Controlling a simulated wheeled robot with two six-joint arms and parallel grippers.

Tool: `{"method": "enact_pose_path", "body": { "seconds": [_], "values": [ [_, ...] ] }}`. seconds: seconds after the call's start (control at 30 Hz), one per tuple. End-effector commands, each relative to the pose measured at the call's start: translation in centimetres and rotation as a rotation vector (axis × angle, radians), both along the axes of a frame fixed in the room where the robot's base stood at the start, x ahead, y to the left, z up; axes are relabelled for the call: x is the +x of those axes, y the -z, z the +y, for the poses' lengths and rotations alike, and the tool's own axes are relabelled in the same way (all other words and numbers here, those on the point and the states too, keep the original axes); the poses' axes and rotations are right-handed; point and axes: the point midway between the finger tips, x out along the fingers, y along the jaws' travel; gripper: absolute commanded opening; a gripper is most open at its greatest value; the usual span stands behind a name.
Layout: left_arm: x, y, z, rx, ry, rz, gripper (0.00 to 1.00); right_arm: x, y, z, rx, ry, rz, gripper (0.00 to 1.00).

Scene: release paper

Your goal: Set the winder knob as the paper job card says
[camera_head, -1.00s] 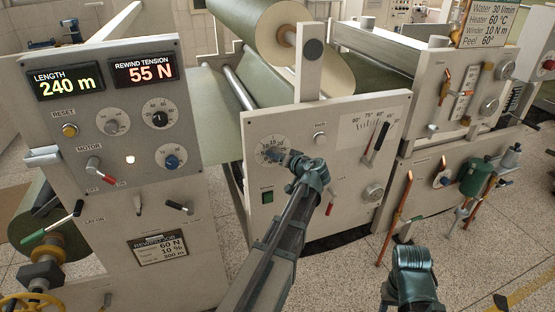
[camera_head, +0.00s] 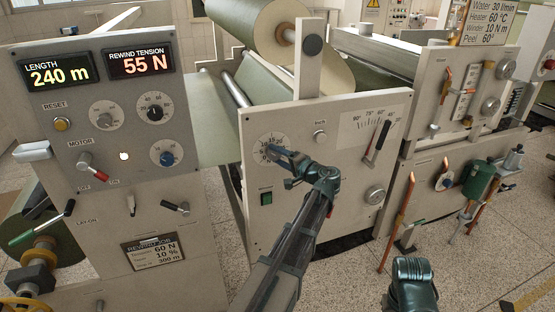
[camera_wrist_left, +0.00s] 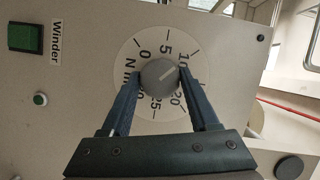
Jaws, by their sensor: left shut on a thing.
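The winder knob (camera_wrist_left: 160,76) is a round grey knob on a white dial in the left wrist view, with numbers including 0, 5, 10, 20 and 25. Its pale pointer line aims to the upper right, at about 10. The dial (camera_head: 271,141) shows small in the head view, on the pale winder panel (camera_head: 340,190). My left gripper (camera_wrist_left: 163,72) is shut on the knob, one finger on each side. The job card (camera_head: 495,22) at the top right reads Water 30 l/min, Heater 60 °C, Winder 10 N m, Peel 60°.
A green button (camera_head: 266,198), an Inch button (camera_head: 320,137) and a lower knob (camera_head: 375,196) share the winder panel. At left, the rewind panel (camera_head: 60,125) shows 240 m and 55 N.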

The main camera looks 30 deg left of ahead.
Motion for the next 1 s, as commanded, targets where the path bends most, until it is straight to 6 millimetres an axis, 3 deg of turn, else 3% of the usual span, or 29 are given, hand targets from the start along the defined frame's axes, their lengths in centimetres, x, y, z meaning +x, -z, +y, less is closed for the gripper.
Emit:
{"method": "enact_pose_path", "body": {
  "seconds": [0.7, 0.73, 0.87, 1.0],
  "values": [
    [-0.08, 0.16, -0.08, 0.035, 0.0, 0.047, 0.06, 0.0, 0.55, 0.0, 0.0, 0.0, 0.0, 0.5],
    [-0.08, 0.16, -0.08, 0.035, 0.0, 0.047, 0.67, 0.0, 0.55, 0.0, 0.0, 0.0, 0.0, 0.5],
    [-0.05, 0.12, -0.06, 0.036, 0.0, 0.047, 0.9, 0.0, 0.54, 0.0, 0.0, 0.0, 0.0, 0.5],
    [-0.03, 0.08, -0.04, 0.038, 0.001, 0.048, 0.91, 0.0, 0.53, 0.0, 0.0, 0.0, 0.0, 0.5]
  ]
}}
